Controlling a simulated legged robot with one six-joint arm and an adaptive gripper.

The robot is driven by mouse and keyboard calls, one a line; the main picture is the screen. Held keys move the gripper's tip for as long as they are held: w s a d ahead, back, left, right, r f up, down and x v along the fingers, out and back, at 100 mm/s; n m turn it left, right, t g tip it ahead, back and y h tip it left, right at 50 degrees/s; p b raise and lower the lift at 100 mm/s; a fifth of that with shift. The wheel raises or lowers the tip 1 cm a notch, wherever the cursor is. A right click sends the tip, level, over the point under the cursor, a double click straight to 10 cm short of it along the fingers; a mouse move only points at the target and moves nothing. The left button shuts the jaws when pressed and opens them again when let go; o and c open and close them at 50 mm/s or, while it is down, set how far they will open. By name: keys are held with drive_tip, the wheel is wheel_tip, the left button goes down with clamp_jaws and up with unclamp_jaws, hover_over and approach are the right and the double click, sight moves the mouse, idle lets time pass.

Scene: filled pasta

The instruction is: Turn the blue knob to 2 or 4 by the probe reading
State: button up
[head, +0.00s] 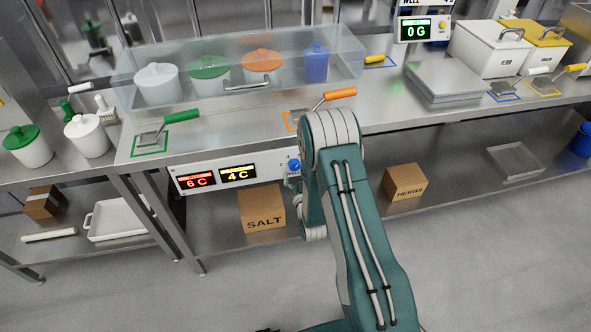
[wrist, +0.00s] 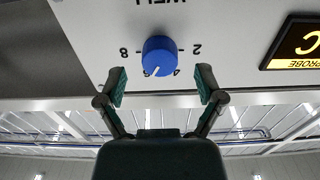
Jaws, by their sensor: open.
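The blue knob (head: 294,165) is on the white panel (head: 222,172) on the bench front. In the upside-down wrist view, the knob (wrist: 159,56) has a white pointer directed down and slightly left. Numbers 8 and 2 show on either side; another number below is partly covered, so the exact setting is unclear. The yellow display (head: 238,173) reads 4 C; the wrist view labels this display (wrist: 296,42) PROBE. The red display (head: 197,181) reads 6 C. My gripper (wrist: 161,84) is open, fingers spread wider than the knob, not gripping it.
A clear cover (head: 240,75) stands over lidded pots on the bench. A green-handled scoop (head: 165,130) and an orange-handled one (head: 325,101) lie on the bench top. Boxes marked SALT (head: 262,210) and HERBS (head: 405,183) sit on the lower shelf.

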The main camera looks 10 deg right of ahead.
drive_tip(key=shift+w, duration=1.05)
drive_tip(key=c, duration=1.1)
drive_tip(key=shift+c, duration=0.2)
drive_tip(key=shift+n, duration=0.5)
drive_tip(key=n, duration=0.5)
drive_tip(key=shift+w+r, duration=0.1)
drive_tip(key=n, duration=0.5)
drive_tip(key=shift+n, duration=0.3)
